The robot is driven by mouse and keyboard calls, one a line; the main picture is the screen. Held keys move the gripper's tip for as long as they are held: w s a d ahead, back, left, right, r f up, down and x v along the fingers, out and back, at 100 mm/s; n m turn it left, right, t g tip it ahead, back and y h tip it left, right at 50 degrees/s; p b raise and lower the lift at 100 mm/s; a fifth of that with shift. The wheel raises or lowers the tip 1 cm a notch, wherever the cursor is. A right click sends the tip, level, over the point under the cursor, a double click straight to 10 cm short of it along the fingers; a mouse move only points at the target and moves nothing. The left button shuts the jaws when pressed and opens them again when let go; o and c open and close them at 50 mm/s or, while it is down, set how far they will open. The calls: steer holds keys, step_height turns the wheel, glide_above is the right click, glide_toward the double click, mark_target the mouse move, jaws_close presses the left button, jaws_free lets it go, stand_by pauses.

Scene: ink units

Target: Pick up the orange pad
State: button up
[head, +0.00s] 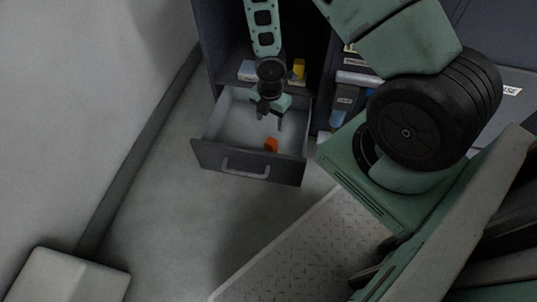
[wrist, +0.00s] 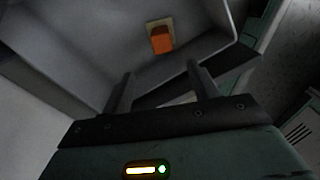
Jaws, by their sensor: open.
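The orange pad (head: 271,145) is a small orange block lying inside the open drawer (head: 215,118), near its front wall. In the wrist view the orange pad (wrist: 161,40) shows beyond the fingertips, with a pale beige patch next to it. My gripper (head: 270,118) is over the drawer, behind and above the pad in the head view. In the wrist view my gripper (wrist: 160,70) has its two dark fingers spread apart with nothing between them. The pad and the fingers are apart.
The drawer front (head: 247,163) with its bar handle faces the open floor. Above the drawer, a dark shelf holds a yellow item (head: 298,68) and a white-blue box (head: 248,71). A blue item (head: 338,118) stands to the right. A pale box (head: 65,278) is at lower left.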

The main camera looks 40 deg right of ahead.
mark_target(271, 141)
step_height(271, 141, down, 10)
steer(key=b, duration=0.4)
steer(key=shift+r+b, duration=0.15)
steer(key=shift+b, duration=0.2)
steer(key=f+b, duration=0.4)
steer(key=f, duration=0.1)
steer(key=shift+s+d+f, duration=0.1)
steer(key=shift+s+d, duration=0.05)
steer(key=shift+d, duration=0.05)
steer(key=c, duration=1.2)
steer(key=shift+o, duration=0.2)
steer(key=shift+r, duration=0.2)
step_height(271, 141, up, 10)
steer(key=p, duration=0.6)
steer(key=shift+f, duration=0.1)
